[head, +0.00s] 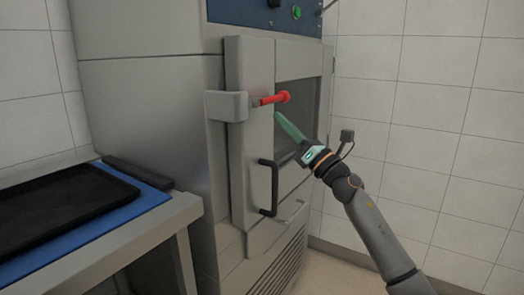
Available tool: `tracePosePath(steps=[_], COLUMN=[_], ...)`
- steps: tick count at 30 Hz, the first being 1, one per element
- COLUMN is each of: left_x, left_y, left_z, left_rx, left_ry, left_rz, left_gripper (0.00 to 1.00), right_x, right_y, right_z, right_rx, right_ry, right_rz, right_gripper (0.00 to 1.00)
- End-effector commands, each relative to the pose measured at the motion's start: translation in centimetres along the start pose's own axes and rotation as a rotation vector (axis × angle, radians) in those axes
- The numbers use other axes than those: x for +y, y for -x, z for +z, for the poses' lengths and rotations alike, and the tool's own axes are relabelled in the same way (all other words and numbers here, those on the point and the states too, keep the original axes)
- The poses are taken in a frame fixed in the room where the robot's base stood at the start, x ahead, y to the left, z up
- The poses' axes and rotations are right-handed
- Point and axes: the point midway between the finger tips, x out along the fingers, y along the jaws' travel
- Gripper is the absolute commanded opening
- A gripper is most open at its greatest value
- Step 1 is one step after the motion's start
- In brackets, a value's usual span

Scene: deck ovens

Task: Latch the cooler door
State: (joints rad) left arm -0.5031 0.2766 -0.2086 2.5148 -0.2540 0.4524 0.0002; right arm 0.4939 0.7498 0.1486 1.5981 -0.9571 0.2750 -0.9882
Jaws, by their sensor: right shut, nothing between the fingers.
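The cooler door (250,180) is a grey panel with a dark window (298,105) on the front of a tall grey cabinet. A red latch handle (273,99) sticks out from a grey latch block (227,106) at the door's left edge, lying close to level and pointing right. A black bar handle (265,187) is mounted lower on the door. My right gripper (278,117) is shut and empty, with its green fingers pointing up-left just below the red handle. I cannot tell whether the fingertips touch it. My left gripper is out of view.
A metal table (120,245) stands at the left, with a blue mat (92,222) and a black tray (50,207) on it. A blue control panel (270,15) with a green button is above the door. A tiled wall is at the right.

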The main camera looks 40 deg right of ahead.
Motion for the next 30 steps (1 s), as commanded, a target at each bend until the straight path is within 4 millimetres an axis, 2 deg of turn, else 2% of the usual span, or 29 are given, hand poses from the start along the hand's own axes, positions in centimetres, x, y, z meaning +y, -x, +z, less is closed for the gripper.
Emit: tracePosePath(steps=[1, 15, 30], left_x=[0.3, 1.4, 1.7], left_y=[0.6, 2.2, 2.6], left_z=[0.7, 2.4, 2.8], left_rx=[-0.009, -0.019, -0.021], left_ry=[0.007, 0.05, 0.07], left_rz=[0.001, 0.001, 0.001], left_gripper=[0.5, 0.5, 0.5], right_x=[-0.1, -0.2, 0.0], right_y=[0.1, -0.7, -1.3], right_z=[-0.1, 1.1, 1.9], right_rx=[-0.002, 0.0, 0.0], right_ry=[0.015, 0.159, 0.153], right_rz=[0.01, 0.105, 0.102], right_gripper=[0.0, 0.0, 0.0])
